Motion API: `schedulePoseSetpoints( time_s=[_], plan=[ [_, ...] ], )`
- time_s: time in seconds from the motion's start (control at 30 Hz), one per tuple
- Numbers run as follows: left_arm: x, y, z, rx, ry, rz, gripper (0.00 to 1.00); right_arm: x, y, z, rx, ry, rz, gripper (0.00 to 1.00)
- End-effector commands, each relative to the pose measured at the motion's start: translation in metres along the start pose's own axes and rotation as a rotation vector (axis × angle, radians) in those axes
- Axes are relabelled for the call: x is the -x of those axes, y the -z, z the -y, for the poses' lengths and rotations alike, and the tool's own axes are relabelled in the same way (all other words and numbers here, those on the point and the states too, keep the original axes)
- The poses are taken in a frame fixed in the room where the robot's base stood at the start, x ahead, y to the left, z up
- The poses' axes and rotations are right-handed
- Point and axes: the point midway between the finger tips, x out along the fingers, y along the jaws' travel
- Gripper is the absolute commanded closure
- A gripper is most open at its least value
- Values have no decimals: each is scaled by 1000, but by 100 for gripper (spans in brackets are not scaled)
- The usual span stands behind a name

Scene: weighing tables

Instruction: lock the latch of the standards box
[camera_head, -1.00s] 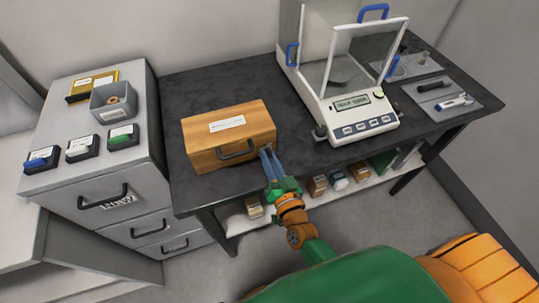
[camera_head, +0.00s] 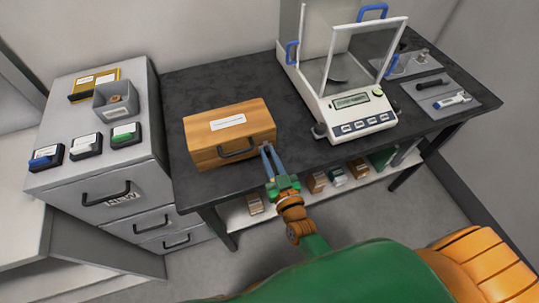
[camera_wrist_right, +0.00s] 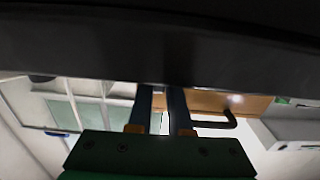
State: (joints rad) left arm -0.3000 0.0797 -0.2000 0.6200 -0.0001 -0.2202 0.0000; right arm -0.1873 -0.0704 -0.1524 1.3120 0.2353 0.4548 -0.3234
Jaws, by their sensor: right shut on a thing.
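The standards box (camera_head: 228,134) is a closed wooden box with a white label on its lid and a dark handle (camera_head: 236,150) on its front. It stands near the front edge of the dark table. My right gripper (camera_head: 267,148) is at the right end of the box's front, right of the handle. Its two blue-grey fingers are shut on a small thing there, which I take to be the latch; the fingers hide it. In the right wrist view the fingers (camera_wrist_right: 160,92) reach up to a dark band, with the wooden front (camera_wrist_right: 205,101) beside them. My left gripper is not in view.
A balance (camera_head: 350,105) with an open-framed glass shield stands right of the box. A grey drawer cabinet (camera_head: 100,180) with small boxes and a grey bin (camera_head: 115,98) is at the left. A shelf below the table holds small boxes. Table around the box is mostly clear.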

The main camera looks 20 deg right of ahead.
Motion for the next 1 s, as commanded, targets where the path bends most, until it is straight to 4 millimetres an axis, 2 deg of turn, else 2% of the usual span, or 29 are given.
schedulePoseSetpoints(
  time_s=[0.3,0.33,0.37,0.67,0.9,1.0],
  plan=[
    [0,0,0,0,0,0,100,0,1,0,3,0,-2,100],
    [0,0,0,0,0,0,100,0,1,0,3,0,-2,75],
    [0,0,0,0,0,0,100,0,1,0,3,0,-2,70],
    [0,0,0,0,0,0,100,3,0,0,2,0,1,70],
    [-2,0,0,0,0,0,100,50,-2,0,2,0,3,70],
    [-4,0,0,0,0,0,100,65,-2,0,1,0,2,70]
  ],
)
